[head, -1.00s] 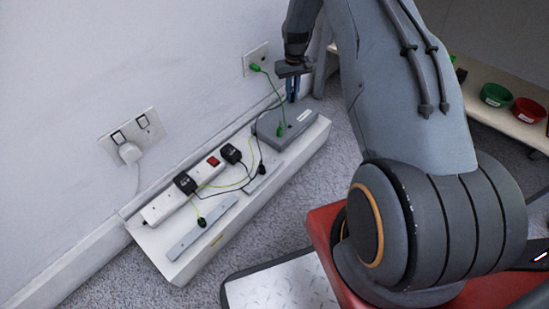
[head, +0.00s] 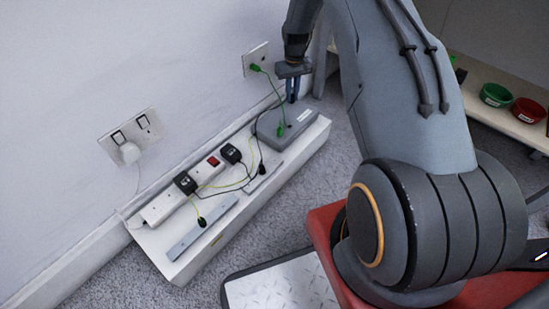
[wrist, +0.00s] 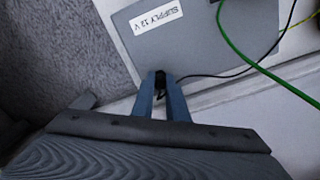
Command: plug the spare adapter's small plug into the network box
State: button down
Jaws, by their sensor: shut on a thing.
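The network box (head: 270,122) is a flat grey case at the far end of the white ledge; a green plug (head: 282,131) stands in its top. In the wrist view the box (wrist: 215,45) bears a "SUPPLY 12 V" label (wrist: 156,20). Two black adapters (head: 186,183) (head: 231,153) sit in the power strip; cables overlap, so I cannot trace the held plug's adapter.
The white power strip (head: 158,209) has a red switch. Two more small black plugs (head: 202,221) (head: 262,169) rest on the ledge by grey plates. A green cable (wrist: 262,72) runs from a wall socket (head: 256,59) to the box. Bowls stand on a shelf at right.

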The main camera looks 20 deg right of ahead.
dwell(0.3)
jog(key=c, duration=1.7)
grip_release()
jog(key=shift+o, duration=0.2)
jog(key=shift+r, duration=0.1)
jog(key=shift+r+p, duration=1.4)
jog(key=shift+r, duration=1)
notch_tip(320, 180, up, 8)
jog(key=p, duration=0.3)
